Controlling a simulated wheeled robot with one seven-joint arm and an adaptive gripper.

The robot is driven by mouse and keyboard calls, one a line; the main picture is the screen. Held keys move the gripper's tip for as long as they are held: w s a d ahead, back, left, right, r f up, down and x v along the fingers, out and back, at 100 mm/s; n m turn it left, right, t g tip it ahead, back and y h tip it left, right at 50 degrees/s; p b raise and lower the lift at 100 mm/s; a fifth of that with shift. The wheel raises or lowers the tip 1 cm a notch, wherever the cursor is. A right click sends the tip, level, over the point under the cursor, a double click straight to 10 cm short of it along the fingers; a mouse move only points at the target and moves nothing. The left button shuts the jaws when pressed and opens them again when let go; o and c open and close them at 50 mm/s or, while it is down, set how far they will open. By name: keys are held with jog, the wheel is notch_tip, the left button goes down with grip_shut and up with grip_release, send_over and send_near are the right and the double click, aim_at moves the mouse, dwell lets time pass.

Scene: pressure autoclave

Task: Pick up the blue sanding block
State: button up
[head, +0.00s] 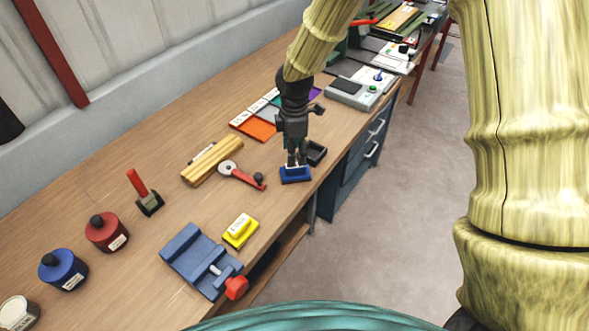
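The blue sanding block (296,179) sits near the front edge of the wooden workbench, in the middle of the head view. A small pale patch shows on its top. My gripper (296,163) points down directly over the block, with its fingertips at the block's top. The fingers hide part of the top. I cannot tell whether they are closed on it or whether they touch it. The block looks level and appears to rest on the bench.
A dark open box (316,153) stands close behind the block. A red-handled tool (243,176) and wooden pieces (212,162) lie to the left. A yellow block (240,231) and blue vise (201,260) are nearer. Coloured trays (254,127) lie behind.

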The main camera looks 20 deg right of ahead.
aim_at(295, 171)
jog(key=shift+s+f, duration=0.2)
jog(key=shift+f, duration=0.25)
jog(key=shift+f+p, duration=1.2)
jog(key=shift+f, duration=1.4)
jog(key=shift+c, duration=0.2)
jog(key=shift+s, duration=0.1)
grip_shut()
jog(key=shift+r, duration=0.1)
